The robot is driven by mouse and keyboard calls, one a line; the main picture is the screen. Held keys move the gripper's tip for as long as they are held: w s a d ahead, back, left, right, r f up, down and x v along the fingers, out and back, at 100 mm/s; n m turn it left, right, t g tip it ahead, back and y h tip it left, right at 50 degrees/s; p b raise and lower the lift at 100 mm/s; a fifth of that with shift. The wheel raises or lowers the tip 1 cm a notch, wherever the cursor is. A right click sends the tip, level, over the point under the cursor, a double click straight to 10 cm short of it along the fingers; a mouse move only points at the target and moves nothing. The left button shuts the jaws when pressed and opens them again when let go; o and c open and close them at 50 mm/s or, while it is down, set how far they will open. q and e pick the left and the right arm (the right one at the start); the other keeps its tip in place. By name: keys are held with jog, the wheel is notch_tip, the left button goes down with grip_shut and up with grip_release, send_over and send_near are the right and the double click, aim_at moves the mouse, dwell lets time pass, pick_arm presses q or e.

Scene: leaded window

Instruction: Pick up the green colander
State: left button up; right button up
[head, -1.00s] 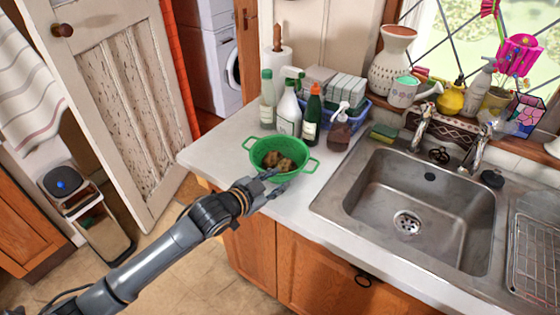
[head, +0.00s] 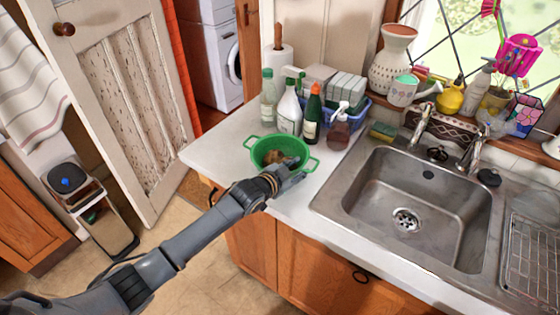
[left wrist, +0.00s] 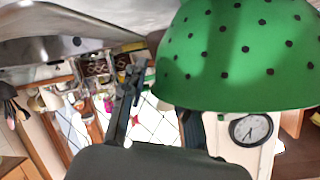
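The green colander (head: 262,164) stands on the white counter left of the sink, upright, with looped handles and brown lumps (head: 272,156) inside. My left gripper (head: 293,170) is at its near right rim, by the right handle, and partly hides the bowl. The left wrist view looks upside down; there the colander (left wrist: 240,50) fills the upper right with its dark holes. The left gripper's fingers (left wrist: 160,100) are apart: one shows beside the colander with a gap, the other is partly hidden behind its edge. Whether they touch it is unclear. My right gripper is not in view.
Several bottles (head: 289,112) and a blue basin (head: 356,113) stand just behind the colander. The sink (head: 410,200) lies to its right. The counter (head: 222,152) is clear to its left. A round clock (left wrist: 250,129) shows in the left wrist view.

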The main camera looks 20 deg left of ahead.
pick_arm(q)
grip_shut()
dwell(0.4)
jog(key=shift+r, duration=0.1)
